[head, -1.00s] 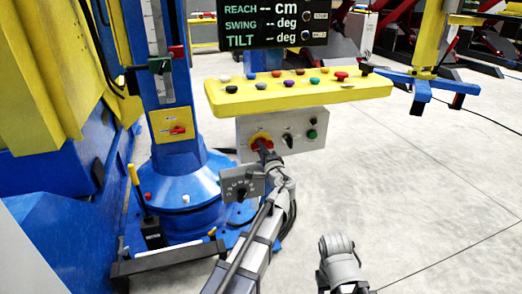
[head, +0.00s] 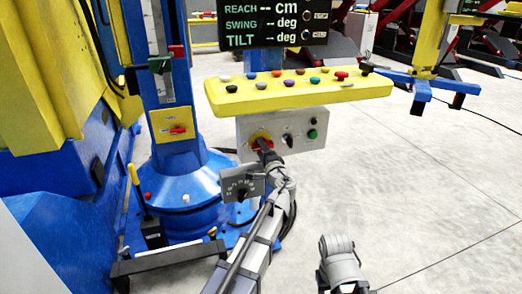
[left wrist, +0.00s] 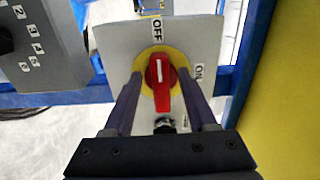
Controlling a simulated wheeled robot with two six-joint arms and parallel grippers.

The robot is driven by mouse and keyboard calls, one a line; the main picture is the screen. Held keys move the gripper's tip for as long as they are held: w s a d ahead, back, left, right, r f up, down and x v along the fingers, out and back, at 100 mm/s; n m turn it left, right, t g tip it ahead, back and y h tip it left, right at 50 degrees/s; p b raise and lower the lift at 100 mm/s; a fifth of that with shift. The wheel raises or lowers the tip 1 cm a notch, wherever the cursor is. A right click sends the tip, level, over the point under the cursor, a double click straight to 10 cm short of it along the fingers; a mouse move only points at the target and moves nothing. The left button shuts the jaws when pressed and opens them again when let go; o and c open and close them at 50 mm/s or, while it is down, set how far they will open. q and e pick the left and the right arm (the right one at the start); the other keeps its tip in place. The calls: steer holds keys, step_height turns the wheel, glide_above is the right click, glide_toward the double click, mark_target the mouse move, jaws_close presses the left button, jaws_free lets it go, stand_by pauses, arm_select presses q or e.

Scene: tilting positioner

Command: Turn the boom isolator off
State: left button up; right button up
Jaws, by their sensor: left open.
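A red rotary switch handle on a yellow disc is mounted on a grey panel (head: 305,142) below the yellow console. In the left wrist view the red handle (left wrist: 161,85) stands upright, its white line at the end towards the OFF label above; the ON label is to the right. My left gripper (left wrist: 162,98) is open, with one finger on each side of the handle; firm contact cannot be told. In the head view my left gripper (head: 266,153) reaches the panel and partly covers the switch.
A black knob (head: 287,140) and a green button (head: 312,134) sit right of the switch. A grey numbered dial box (head: 243,182) is close to my left wrist. The yellow console (head: 300,95) overhangs the panel. Another red handle (head: 178,129) is on the blue column.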

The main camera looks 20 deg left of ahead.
arm_select(q)
steer(key=v, duration=0.7)
steer(key=shift+s+d, duration=0.15)
steer(key=shift+s, duration=0.1)
steer(key=s+f+n+g, duration=0.5)
steer(key=s+f+g, duration=0.15)
steer(key=f, duration=0.25)
steer(key=s+d+f+n+g+h, duration=0.1)
steer(key=s+d+f+g+h, duration=0.4)
steer(key=s, duration=0.6)
steer(key=s+d+f+n+g+h, duration=0.1)
steer(key=s+d+f+g+h, duration=0.25)
steer(key=s+d+f, duration=0.6)
step_height(320, 180, up, 34)
steer(key=s+a+p, duration=0.1)
steer(key=p, duration=3.1)
steer(key=shift+s, duration=0.35)
steer(key=shift+a+f, duration=0.15)
